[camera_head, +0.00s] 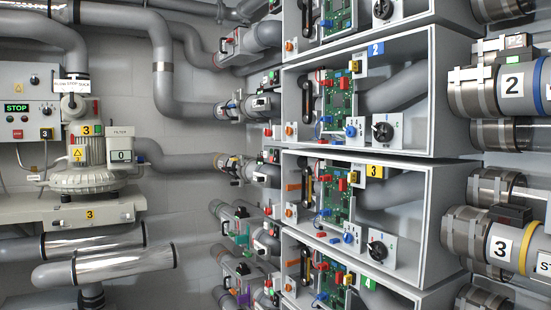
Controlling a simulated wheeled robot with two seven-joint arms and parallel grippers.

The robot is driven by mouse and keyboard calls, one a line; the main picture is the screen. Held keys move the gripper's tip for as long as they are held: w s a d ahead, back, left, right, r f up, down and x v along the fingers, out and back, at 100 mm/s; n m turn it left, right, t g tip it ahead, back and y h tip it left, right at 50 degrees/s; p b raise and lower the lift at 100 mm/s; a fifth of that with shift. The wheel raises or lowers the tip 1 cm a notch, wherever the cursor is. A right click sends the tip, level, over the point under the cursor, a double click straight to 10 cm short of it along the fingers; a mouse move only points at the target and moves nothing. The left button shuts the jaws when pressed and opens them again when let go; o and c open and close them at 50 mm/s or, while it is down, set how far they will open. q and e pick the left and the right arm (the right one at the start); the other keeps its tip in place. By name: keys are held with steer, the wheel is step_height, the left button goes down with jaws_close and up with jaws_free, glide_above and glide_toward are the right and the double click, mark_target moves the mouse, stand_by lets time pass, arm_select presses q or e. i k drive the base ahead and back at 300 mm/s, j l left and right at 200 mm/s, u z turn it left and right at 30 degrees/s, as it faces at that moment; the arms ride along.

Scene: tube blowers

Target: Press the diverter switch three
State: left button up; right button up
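An open grey diverter box (431,235) with a yellow "3" label (374,171) stands in the middle of the stacked column. I cannot tell which of these parts is the diverter switch. Neither of my grippers is in view.
A similar box with a blue "2" label (376,49) is above, and another box is partly visible below. At left, a blower (88,160) marked 3 stands by a control panel with a green STOP display (17,108). Pipes fill the back wall; large clamped pipes (490,240) crowd the right.

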mark_target(276, 158)
steer(key=i+j+z, duration=0.15)
steer(key=i+j, duration=0.65)
steer(key=i, duration=0.25)
steer(key=i+j+z, duration=0.15)
steer(key=i+j, duration=0.75)
steer(key=i+l, duration=0.05)
steer(key=i, duration=0.05)
